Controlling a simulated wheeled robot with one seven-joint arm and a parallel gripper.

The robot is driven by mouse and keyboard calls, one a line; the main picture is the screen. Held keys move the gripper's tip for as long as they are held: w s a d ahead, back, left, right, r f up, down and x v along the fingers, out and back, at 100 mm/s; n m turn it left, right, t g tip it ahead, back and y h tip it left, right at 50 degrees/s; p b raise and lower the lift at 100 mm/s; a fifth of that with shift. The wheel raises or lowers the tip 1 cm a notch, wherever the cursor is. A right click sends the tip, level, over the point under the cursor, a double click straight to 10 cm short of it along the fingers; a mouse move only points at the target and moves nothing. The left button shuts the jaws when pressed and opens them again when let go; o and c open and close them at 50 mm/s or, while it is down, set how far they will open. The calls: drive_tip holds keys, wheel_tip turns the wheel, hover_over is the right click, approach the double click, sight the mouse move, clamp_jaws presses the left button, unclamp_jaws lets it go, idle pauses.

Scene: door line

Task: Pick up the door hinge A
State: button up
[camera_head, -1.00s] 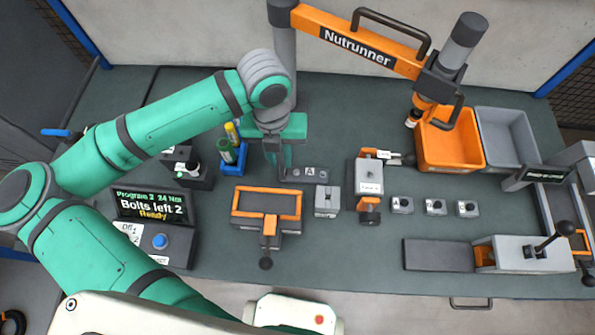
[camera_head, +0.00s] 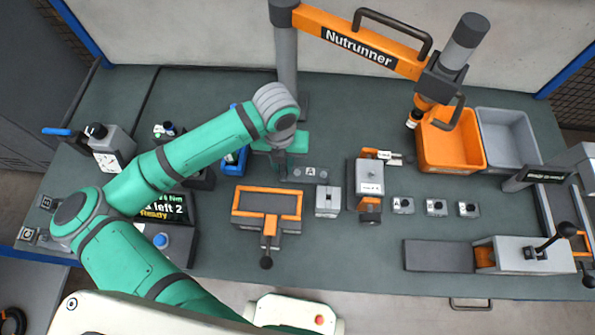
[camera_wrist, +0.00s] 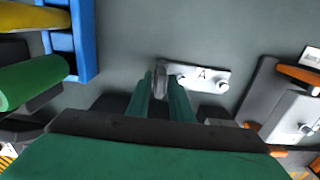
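The door hinge A (camera_head: 310,173) is a small grey plate marked A, lying near the middle of the bench. In the wrist view, its light plate (camera_wrist: 205,78) extends right from a darker upright barrel (camera_wrist: 160,80). My gripper (camera_head: 281,168) points down at the left end of the hinge. In the wrist view, my two green fingers (camera_wrist: 161,92) stand apart with the barrel between their tips. I see no clear squeeze, and contact is hard to judge. The arm partly hides the hinge's left end in the head view.
A blue holder (camera_head: 236,160) with tubes stands close left of my gripper. An orange-rimmed fixture (camera_head: 267,203), a small grey block (camera_head: 327,201) and a clamp station (camera_head: 369,178) lie in front and right. The nutrunner arm (camera_head: 355,43) hangs behind.

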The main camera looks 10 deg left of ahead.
drive_tip(key=shift+f, duration=0.75)
drive_tip(key=shift+c, duration=0.4)
clamp_jaws()
drive_tip(key=shift+r, duration=0.15)
